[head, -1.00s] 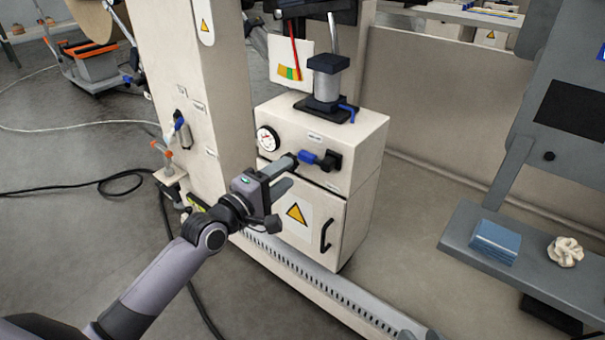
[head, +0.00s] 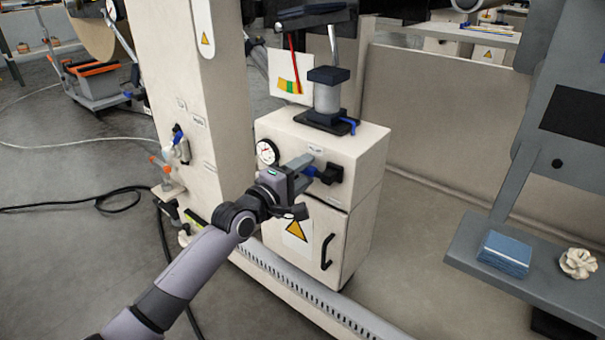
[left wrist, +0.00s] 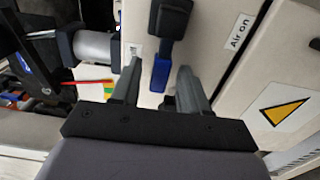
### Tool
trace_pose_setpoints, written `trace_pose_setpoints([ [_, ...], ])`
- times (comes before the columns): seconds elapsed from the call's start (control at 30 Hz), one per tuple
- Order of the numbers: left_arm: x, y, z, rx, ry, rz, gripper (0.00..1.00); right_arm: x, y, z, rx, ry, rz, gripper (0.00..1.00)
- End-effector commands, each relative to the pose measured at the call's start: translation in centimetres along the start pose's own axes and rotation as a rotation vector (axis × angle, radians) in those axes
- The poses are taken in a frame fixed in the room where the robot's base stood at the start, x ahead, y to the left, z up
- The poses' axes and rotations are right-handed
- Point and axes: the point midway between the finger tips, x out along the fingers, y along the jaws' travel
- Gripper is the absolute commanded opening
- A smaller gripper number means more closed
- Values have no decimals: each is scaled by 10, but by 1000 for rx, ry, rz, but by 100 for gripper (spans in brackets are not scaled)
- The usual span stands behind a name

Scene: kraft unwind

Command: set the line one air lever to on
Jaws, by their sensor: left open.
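The air lever has a black body (head: 330,173) on the front of the beige cabinet (head: 350,150). Its blue handle (head: 311,171) points left and is mostly hidden by my gripper. In the left wrist view the black lever arm (left wrist: 168,28) ends in the blue tip (left wrist: 161,73). A label reading "Air on" (left wrist: 239,31) is to the right of it there. My left gripper (head: 304,166) is open at the handle. In the left wrist view its fingers (left wrist: 159,78) stand on either side of the blue tip, apparently with gaps. My right gripper does not show.
A pressure gauge (head: 267,152) is left of the lever. A cylinder (head: 328,95) with another small blue lever (head: 352,124) stands on the cabinet top. Below are a door with a black handle (head: 326,252) and a slotted rail (head: 300,297). A grey shelf (head: 470,240) is at right.

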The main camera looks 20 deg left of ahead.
Motion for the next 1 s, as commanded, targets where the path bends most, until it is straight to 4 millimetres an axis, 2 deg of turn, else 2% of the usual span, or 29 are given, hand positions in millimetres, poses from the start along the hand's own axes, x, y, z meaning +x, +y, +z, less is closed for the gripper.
trace_pose_setpoints([
  [0.03,0,0,0,0,0,0,45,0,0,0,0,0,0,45],
  [0.07,0,0,0,0,0,0,38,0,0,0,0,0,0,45],
  [0.1,0,0,0,0,0,1,25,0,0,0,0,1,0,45],
  [0.17,0,0,0,0,0,1,6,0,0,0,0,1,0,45],
  [0.2,0,0,0,0,0,1,0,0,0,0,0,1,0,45],
  [0.63,0,-2,1,-57,-1,1,0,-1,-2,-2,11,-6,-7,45],
  [1.0,0,-16,4,-333,-1,0,0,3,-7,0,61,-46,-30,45],
])
